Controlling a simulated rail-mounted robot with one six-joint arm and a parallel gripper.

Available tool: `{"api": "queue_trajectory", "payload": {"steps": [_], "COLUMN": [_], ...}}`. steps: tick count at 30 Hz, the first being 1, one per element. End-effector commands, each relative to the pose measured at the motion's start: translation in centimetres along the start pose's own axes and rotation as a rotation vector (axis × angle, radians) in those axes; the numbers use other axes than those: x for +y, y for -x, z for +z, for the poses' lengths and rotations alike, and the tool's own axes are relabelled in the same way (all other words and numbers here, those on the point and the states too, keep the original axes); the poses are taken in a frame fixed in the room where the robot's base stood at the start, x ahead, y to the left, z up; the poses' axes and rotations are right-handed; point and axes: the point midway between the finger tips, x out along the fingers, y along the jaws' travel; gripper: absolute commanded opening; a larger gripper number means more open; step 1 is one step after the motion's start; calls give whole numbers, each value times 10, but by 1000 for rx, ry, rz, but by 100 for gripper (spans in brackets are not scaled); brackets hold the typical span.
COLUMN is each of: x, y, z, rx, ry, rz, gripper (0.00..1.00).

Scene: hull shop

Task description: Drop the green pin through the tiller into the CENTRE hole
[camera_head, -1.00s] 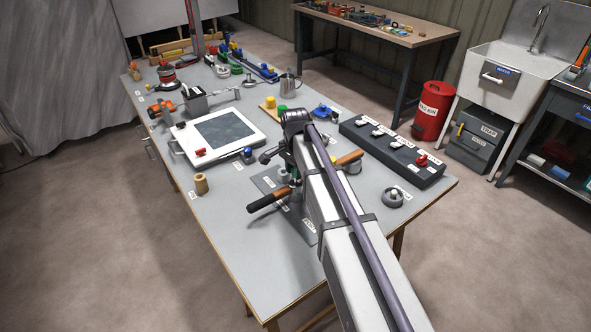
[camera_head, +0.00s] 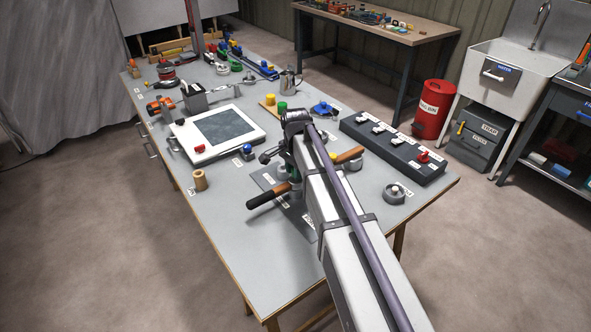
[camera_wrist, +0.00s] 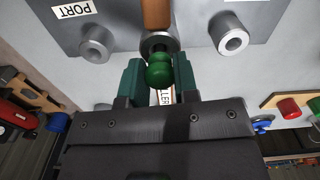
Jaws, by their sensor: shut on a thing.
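The green pin (camera_wrist: 158,70) is between the two teal fingers of my gripper (camera_wrist: 158,84) in the wrist view, and the gripper is shut on it. The pin's head overlaps the tiller's metal collar (camera_wrist: 160,39). A boss with a hole (camera_wrist: 95,42) by the PORT label and another boss (camera_wrist: 231,36) show either side of the collar. The centre hole and the pin's lower end are hidden, so I cannot tell how deep the pin sits.
A dark block with several switches (camera_head: 393,152) lies right of my arm. A framed panel (camera_head: 223,133), a wooden spool (camera_head: 200,180) and a blue knob (camera_head: 248,152) stand left. The table's front left is clear.

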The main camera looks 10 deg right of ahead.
Motion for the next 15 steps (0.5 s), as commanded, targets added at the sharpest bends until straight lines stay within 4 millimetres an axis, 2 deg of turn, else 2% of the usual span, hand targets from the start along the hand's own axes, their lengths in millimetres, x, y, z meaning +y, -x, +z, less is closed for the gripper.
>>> {"api": "queue_trajectory", "payload": {"steps": [15], "x": [0], "y": [-12], "z": [0], "rx": [0], "ry": [0], "rz": [0], "gripper": [1]}}
